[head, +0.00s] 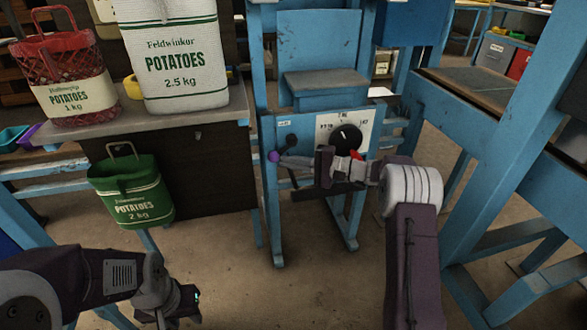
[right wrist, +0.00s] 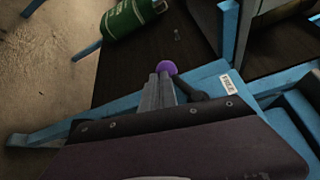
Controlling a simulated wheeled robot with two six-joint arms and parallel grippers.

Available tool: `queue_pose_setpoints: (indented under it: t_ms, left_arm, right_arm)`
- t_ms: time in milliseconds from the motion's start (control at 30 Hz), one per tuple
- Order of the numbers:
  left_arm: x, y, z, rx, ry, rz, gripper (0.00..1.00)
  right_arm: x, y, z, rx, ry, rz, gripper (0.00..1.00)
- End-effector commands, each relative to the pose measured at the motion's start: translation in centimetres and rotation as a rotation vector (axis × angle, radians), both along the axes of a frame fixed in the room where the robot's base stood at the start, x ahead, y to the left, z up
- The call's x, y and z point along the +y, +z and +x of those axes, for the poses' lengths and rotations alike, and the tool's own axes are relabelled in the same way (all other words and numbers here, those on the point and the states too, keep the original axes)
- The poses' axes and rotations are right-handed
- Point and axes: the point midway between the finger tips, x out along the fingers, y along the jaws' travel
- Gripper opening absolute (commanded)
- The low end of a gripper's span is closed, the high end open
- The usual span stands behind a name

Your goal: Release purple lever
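The purple lever knob (head: 273,156) sits at the left edge of the blue stand's front panel. In the right wrist view the knob (right wrist: 167,66) is at the end of a short black lever arm (right wrist: 191,91). My right gripper (head: 284,160) reaches in from the right across the panel. Its grey fingers (right wrist: 161,90) lie close together, with their tips at the knob and partly covering it. The knob looks wider than the gap between them, so they seem to touch it rather than enclose it. My left gripper (head: 178,304) is low at the left, away from the lever; its fingers are unclear.
The blue stand (head: 318,40) carries a black dial (head: 346,138) on a white scale. Left of it, a white potato sack (head: 178,60) and a red basket (head: 68,85) stand on a bench. A green sack (head: 133,190) hangs at the bench front. Blue frames (head: 475,140) stand at right.

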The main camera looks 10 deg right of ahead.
Motion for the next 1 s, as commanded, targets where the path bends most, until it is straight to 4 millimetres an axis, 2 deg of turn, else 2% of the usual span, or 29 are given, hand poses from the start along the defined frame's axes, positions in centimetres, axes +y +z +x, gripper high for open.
queue_pose_setpoints:
  t_ms: [33,333,1000]
  left_arm:
    - [0.0,-0.6,0.0,0.000,0.000,0.000,0.36]
    - [0.0,-1.0,0.0,0.000,0.000,0.000,0.36]
    - [0.0,-0.4,0.0,0.000,0.000,0.000,0.36]
  right_arm:
    - [0.3,-0.5,0.0,0.006,0.002,0.042,0.00]
    - [1.3,0.6,-0.1,0.015,0.004,0.303,0.00]
    - [2.3,1.7,-0.2,0.013,0.009,0.299,0.00]
